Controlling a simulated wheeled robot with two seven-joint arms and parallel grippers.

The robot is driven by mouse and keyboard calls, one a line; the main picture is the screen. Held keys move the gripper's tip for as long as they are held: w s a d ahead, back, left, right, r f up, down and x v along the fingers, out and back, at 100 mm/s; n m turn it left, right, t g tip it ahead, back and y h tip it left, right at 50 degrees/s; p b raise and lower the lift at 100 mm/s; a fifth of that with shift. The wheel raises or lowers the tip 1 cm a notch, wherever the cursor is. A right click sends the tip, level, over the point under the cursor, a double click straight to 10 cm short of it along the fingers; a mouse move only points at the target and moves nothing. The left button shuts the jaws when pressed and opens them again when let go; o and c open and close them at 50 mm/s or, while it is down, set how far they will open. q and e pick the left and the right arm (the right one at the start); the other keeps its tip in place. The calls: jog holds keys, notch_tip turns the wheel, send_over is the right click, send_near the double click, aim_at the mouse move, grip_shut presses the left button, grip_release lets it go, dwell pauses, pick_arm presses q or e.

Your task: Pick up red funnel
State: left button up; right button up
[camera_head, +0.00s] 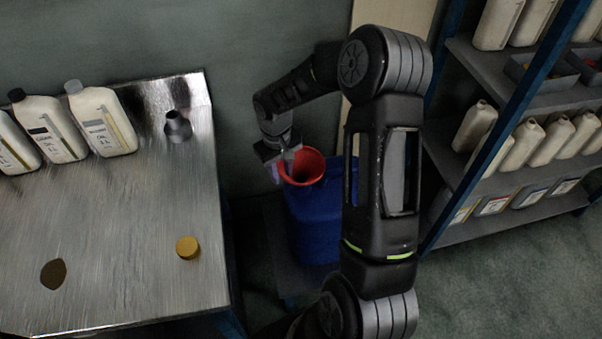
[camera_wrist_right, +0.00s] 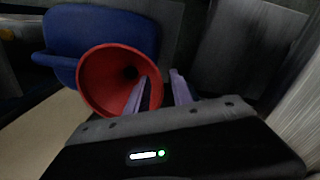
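The red funnel (camera_head: 309,167) sits upright on top of the blue container (camera_head: 318,222), its wide mouth facing up. My right gripper (camera_head: 281,165) is at the funnel's left rim in the head view. In the right wrist view the funnel (camera_wrist_right: 105,80) shows beside the right gripper (camera_wrist_right: 160,90). The two pale purple fingers stand apart there. One finger overlaps the funnel's mouth and the other is outside its rim, with the funnel's edge between them. Contact cannot be made out. The funnel's spout is hidden. My left gripper is out of view.
A metal table (camera_head: 120,230) at the left holds several white bottles (camera_head: 101,120), a dark grey funnel (camera_head: 177,127) and a yellow cap (camera_head: 187,247). A shelf (camera_head: 510,175) with bottles and bins stands at the right. My right arm covers part of the blue container.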

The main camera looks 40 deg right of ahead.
jog(key=shift+c, duration=0.2)
grip_shut()
dwell(1.4)
